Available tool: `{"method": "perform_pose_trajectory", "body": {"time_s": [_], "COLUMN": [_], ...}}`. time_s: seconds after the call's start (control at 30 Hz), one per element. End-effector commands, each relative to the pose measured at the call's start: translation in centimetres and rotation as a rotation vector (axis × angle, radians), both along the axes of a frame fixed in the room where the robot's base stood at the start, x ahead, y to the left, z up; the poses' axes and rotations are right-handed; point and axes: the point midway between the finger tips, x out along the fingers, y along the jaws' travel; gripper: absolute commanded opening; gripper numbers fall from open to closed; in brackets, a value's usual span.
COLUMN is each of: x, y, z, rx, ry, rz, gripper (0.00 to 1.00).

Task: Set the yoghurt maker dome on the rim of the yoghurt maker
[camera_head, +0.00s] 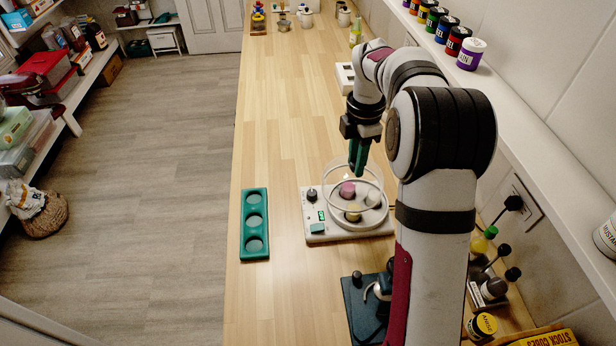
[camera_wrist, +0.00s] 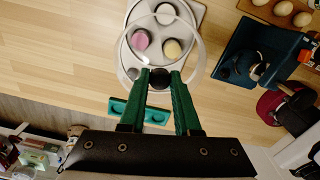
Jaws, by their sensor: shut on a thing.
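The yoghurt maker (camera_head: 342,235) is a white appliance on the wooden counter, with a dark knob and a green display at its left side. Jars with pink (camera_head: 347,189) and yellow (camera_head: 353,212) lids sit in its round well; the wrist view also shows a pale lid (camera_wrist: 165,13). My gripper (camera_head: 358,168) is shut on the black knob (camera_wrist: 159,78) of the clear yoghurt maker dome (camera_wrist: 199,57). The dome overlaps the well in both views and looks slightly off-centre from it. I cannot tell whether its edge touches the rim.
A teal tray with round hollows (camera_head: 255,225) lies left of the yoghurt maker. A dark blue device (camera_head: 364,305) stands nearer the front. A shelf of jars (camera_head: 471,54) runs along the right wall. The counter's left and far middle are clear.

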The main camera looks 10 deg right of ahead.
Motion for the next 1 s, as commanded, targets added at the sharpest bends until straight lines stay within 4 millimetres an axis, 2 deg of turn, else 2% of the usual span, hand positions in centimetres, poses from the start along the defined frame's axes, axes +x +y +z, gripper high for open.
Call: {"method": "perform_pose_trajectory", "body": {"time_s": [0.03, 0.1, 0.2, 0.63, 1.0], "x": [0.4, 0.7, 0.9, 0.8, 0.9], "y": [-1.2, -2.3, -2.8, -2.6, -2.6], "z": [0.0, 0.0, -0.4, -5.5, -6.4], "rx": [0.001, 0.000, 0.001, 0.001, 0.000], "ry": [-0.001, -0.002, -0.001, 0.000, -0.003], "rz": [-0.024, -0.042, -0.051, -0.049, -0.049], "gripper": [0.00, 0.00, 0.00, 0.00, 0.00]}}
